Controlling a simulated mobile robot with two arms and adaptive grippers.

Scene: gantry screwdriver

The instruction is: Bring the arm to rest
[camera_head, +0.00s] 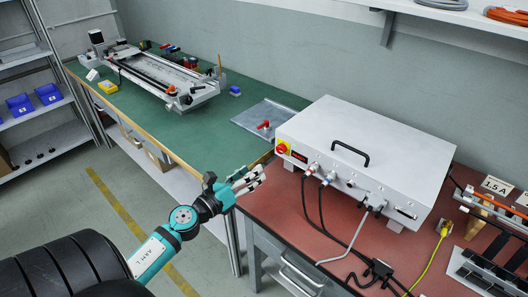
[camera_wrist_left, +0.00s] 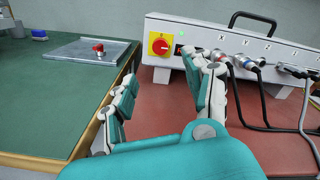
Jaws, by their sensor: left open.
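My left arm, teal and black and marked "ARM L" (camera_head: 150,254), comes in from the lower left in the head view. Its gripper (camera_head: 252,180) is over the front edge where the green bench and the red table meet. In the left wrist view the gripper (camera_wrist_left: 165,105) has its fingers spread apart, with nothing between them. The white control box (camera_head: 355,150) stands beyond it on the red table; its red and yellow switch (camera_wrist_left: 160,44) shows between the fingertips. My right gripper is in neither view.
The green bench (camera_head: 180,130) carries a gantry rig (camera_head: 165,75) and a metal plate with a red knob (camera_head: 264,125). Cables (camera_head: 330,215) hang from the box over the red table (camera_head: 285,205). Shelves with blue bins (camera_head: 48,94) stand at left. A wall shelf (camera_head: 440,12) is above right.

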